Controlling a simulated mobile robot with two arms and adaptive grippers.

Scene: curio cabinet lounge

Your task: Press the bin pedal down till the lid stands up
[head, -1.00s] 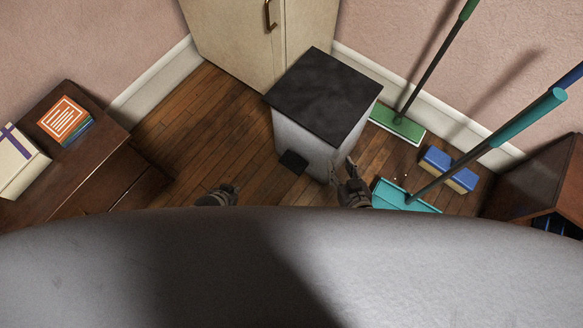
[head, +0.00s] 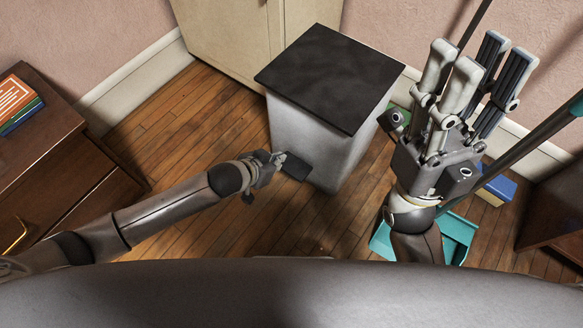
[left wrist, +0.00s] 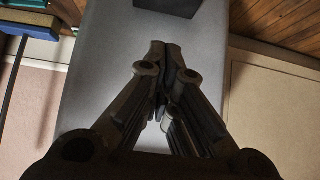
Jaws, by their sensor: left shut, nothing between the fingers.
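The bin (head: 315,140) is a pale grey box with a flat dark lid (head: 328,75), which lies closed on top. Its black pedal (head: 297,167) sticks out low at the front, near the floor. My left gripper (head: 280,156) is shut and empty, right beside the pedal; whether it touches is unclear. In the left wrist view, the shut fingers (left wrist: 164,60) point along the bin's grey side (left wrist: 105,70), and the pedal (left wrist: 167,6) shows at the top edge. My right gripper (head: 475,75) is raised to the right of the bin with its fingers apart and empty.
A cream cabinet (head: 225,40) stands behind the bin. A dark wooden dresser (head: 60,180) is at left. Wood floor (head: 180,130) is clear left of the bin.

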